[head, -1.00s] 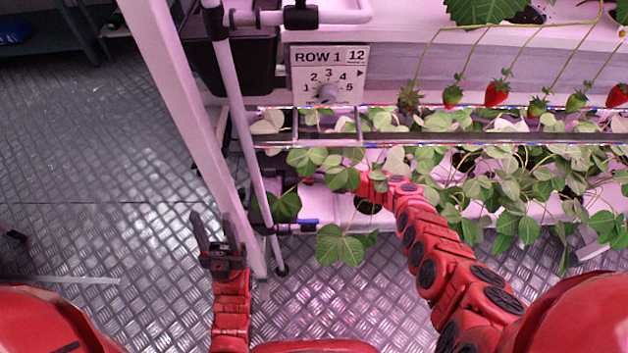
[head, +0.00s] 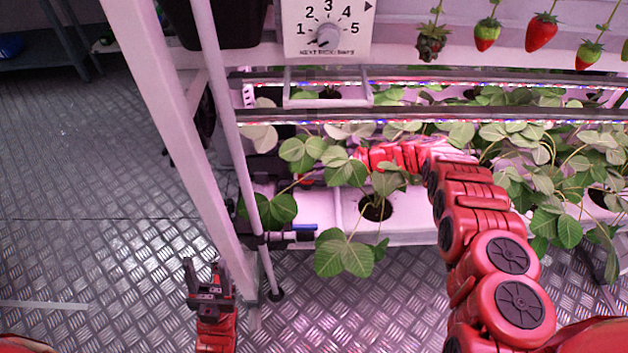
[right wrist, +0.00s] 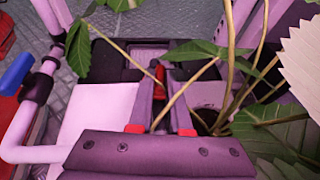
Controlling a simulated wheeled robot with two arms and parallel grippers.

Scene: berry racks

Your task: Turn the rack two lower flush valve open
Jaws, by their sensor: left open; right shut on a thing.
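In the right wrist view, my right gripper (right wrist: 160,96) is shut on a small upright red piece (right wrist: 160,74), which looks like a valve handle. It stands in front of a dark block with a recess. My left gripper (head: 207,277) is open and empty beside the rack post.
A white slanted post (head: 180,130) and a thin pipe (head: 228,110) stand at the rack's left end. Strawberry plants (head: 345,255) hang around my right arm. A numbered dial sign (head: 327,30) is above. The metal floor (head: 90,180) at left is clear.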

